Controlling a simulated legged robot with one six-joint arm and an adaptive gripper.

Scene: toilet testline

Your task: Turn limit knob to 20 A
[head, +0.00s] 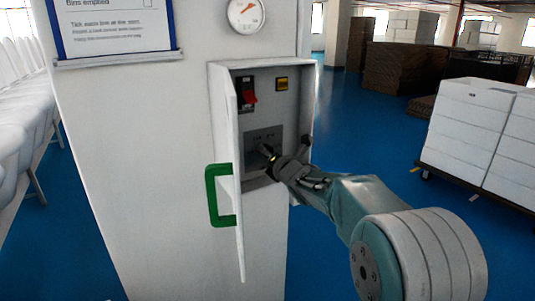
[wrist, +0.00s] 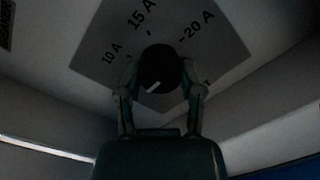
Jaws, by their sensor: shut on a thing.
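The limit knob (wrist: 160,68) is round and black with a short white mark at its lower left in the wrist view. It sits on a grey plate (wrist: 100,55) printed 10 A at the left, 15 A at the top and 20 A at the right. The white mark does not point toward 20 A. My gripper (wrist: 160,84) has one finger on each side of the knob and is shut on it. In the head view my gripper (head: 273,160) reaches into the open box from the right and hides part of the knob.
The white box (head: 312,100) has its door (head: 238,240) open to the left, with a green handle (head: 212,195). Inside, a red switch (head: 249,97) and a yellow button (head: 281,84) are above the plate. A gauge (head: 246,15) is above. White crates (head: 470,120) stand right.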

